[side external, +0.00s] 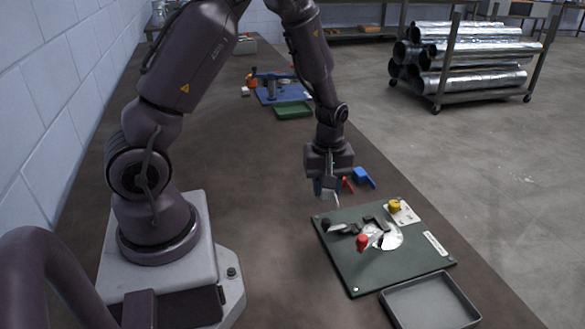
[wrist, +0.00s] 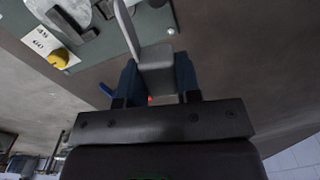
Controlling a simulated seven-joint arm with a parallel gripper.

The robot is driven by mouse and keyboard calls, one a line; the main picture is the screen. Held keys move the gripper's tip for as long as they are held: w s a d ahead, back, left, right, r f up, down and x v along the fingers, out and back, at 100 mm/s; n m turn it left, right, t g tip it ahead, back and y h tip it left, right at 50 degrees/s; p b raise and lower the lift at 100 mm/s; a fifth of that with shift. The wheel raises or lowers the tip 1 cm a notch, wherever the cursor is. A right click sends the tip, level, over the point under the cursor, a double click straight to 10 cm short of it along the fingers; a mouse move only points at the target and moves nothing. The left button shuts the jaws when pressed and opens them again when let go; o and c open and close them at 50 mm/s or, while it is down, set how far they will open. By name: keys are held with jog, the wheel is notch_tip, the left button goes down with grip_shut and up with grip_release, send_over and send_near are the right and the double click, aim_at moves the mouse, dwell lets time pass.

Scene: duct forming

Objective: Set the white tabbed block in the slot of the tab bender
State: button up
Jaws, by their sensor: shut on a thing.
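My gripper (side external: 326,188) is shut on the white tabbed block (wrist: 155,56). In the wrist view the block looks light grey, its body between the two blue finger pads and its long thin tab pointing up and away. In the side view the block (side external: 336,200) is mostly hidden by the fingers. The tab bender (side external: 343,258) is a dark green board with a round metal plate, dark bars, a red knob and a yellow knob. My gripper is above the table just behind the board's far left edge, apart from the slot. The bender (wrist: 108,44) shows partly at the wrist view's top left.
A red piece (side external: 348,184) and a blue piece (side external: 365,178) lie on the table just right of my gripper. An empty grey tray (side external: 470,317) is at the front right. A blue-based device (side external: 270,97) and a green tray (side external: 293,112) stand farther back. The table's left middle is clear.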

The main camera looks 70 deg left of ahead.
jog(key=n, duration=0.1)
send_over(371, 230)
jog(key=shift+f, duration=0.8)
jog(key=shift+w+r+n, duration=0.1)
jog(key=shift+r+n, duration=0.05)
jog(key=shift+n, duration=0.35)
jog(key=shift+f, duration=3.4)
